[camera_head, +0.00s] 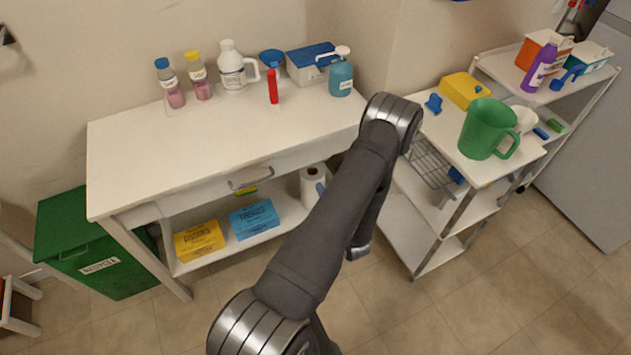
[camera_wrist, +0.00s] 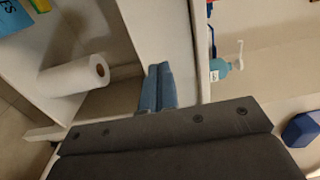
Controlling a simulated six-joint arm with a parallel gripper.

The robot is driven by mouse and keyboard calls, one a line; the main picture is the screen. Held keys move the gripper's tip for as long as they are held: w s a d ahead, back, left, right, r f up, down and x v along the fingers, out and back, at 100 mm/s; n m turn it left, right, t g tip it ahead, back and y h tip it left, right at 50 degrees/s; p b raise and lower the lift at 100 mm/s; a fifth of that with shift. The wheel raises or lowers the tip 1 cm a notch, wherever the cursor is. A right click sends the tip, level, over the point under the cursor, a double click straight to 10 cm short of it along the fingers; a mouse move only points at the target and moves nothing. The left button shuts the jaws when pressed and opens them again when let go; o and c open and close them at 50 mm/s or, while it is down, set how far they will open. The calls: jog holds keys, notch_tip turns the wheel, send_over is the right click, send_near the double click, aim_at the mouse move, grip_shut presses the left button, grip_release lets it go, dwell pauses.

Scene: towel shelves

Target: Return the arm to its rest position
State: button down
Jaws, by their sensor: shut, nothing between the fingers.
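My gripper (camera_wrist: 158,70) shows in the wrist view as two blue-grey fingers side by side, closed together with nothing between them. They reach out past the dark gripper body, in front of the white table (camera_wrist: 165,35). In the head view my arm rises from the bottom centre to an elbow at the table's right end, then bends back down. The gripper is mostly hidden behind my arm there. A small blue patch beside the paper roll (camera_head: 312,184) may be its fingertips. The roll also shows left of the fingers in the wrist view (camera_wrist: 75,75).
The white table (camera_head: 170,150) holds bottles and a pump bottle (camera_head: 341,75) at its back. Tissue boxes (camera_head: 254,219) lie on its lower shelf. A green bin (camera_head: 85,245) stands left. A cart (camera_head: 440,120) with a green pitcher (camera_head: 484,127) stands right. The table's front is clear.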

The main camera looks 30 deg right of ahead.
aim_at(300, 157)
jog(key=shift+s, duration=0.4)
jog(key=w, duration=1.4)
jog(key=shift+s, duration=0.1)
jog(key=s, duration=1.1)
jog(key=shift+s, duration=0.4)
jog(key=shift+s, duration=0.15)
jog(key=shift+w, duration=6.1)
